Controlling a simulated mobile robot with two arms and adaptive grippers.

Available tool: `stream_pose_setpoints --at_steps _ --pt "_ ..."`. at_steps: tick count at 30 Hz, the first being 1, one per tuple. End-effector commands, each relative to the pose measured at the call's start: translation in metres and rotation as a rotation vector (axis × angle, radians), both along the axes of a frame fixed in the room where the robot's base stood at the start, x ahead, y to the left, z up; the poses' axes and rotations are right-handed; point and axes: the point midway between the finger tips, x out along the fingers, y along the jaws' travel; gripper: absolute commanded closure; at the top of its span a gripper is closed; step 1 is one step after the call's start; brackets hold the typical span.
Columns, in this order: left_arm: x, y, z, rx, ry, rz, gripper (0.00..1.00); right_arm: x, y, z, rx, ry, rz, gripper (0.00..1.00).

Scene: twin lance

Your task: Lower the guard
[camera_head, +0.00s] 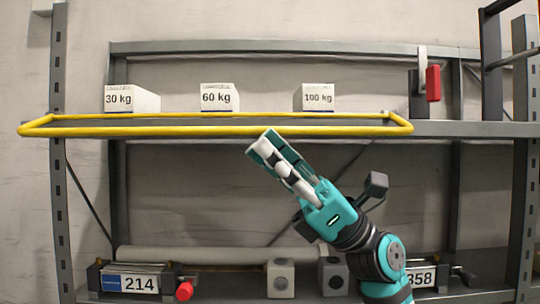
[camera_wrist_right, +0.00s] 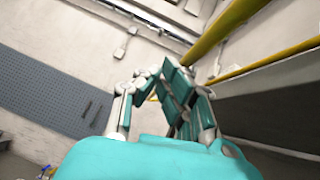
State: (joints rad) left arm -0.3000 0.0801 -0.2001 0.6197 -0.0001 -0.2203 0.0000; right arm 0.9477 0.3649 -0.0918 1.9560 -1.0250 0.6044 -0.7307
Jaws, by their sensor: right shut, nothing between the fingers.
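The guard is a yellow tube frame (camera_head: 150,132) that sticks out level in front of the upper shelf, with its long front bar running across the picture. Yellow bars also show at the upper right of the right wrist view (camera_wrist_right: 226,26). My right gripper (camera_head: 262,146) is teal and white, shut and empty. Its fingertips are just below the front bar in the head view, right of its middle; whether they touch it I cannot tell. The fingers also show in the right wrist view (camera_wrist_right: 158,78), with nothing between them. My left gripper is out of view.
Boxes marked 30 kg (camera_head: 132,100), 60 kg (camera_head: 219,98) and 100 kg (camera_head: 316,98) stand on the upper shelf. A red block on a bracket (camera_head: 433,83) is at its right. Below are units labelled 214 (camera_head: 138,284) and 358 (camera_head: 420,276), and a grey roll (camera_head: 200,257).

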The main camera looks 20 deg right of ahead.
Motion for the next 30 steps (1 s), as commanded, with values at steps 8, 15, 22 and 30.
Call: stream_pose_setpoints --at_steps 8,15,22,30 --pt "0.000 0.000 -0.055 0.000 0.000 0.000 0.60 -0.003 -0.023 -0.054 -0.001 -0.001 -0.003 1.00" --pt "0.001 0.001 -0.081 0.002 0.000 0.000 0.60 -0.011 -0.058 -0.088 -0.002 -0.002 0.001 1.00" --pt "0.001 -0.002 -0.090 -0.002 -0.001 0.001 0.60 -0.015 -0.075 -0.101 -0.002 -0.003 0.001 1.00" --pt "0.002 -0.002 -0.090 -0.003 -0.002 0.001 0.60 -0.015 -0.077 -0.101 -0.002 -0.004 0.001 1.00"
